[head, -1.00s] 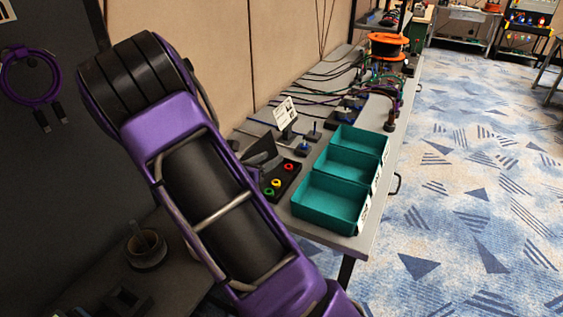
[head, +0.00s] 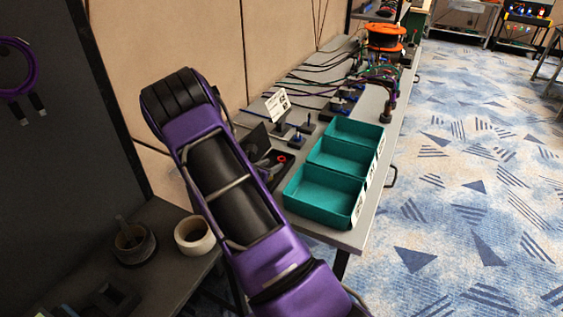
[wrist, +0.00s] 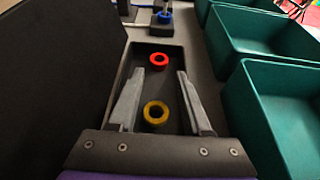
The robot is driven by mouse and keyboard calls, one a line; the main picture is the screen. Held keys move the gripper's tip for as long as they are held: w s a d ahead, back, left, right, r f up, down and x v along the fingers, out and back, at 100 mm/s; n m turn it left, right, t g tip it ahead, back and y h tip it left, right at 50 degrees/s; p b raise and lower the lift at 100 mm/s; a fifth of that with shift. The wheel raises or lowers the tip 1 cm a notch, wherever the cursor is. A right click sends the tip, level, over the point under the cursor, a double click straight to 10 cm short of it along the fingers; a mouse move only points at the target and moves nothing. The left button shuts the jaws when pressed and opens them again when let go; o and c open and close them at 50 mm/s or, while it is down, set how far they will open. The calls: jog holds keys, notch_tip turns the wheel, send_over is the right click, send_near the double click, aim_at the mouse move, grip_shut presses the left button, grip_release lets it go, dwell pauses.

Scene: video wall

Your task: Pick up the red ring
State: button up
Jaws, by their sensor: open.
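The red ring (wrist: 159,60) lies in a dark tray (wrist: 180,49) on the table, just beyond my fingertips in the wrist view. It also shows small in the head view (head: 281,159), to the right of my arm. A yellow ring (wrist: 155,112) lies nearer, in the same tray, between my fingers in the picture. My gripper (wrist: 167,78) is open, its two grey fingers apart with nothing held. In the head view my arm hides part of the tray, and my fingers are hard to make out there.
Teal bins (head: 325,192) stand right of the tray, close to the right finger's side. A dark panel (wrist: 55,75) rises at left in the wrist view. A blue ring on a post (wrist: 163,17) stands beyond the tray. Cables and an orange reel (head: 385,38) lie farther back.

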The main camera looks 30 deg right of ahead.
aim_at(280, 160)
jog(key=x, duration=0.5)
jog(key=shift+w+d+f, duration=0.2)
jog(key=shift+w, duration=0.05)
grip_shut()
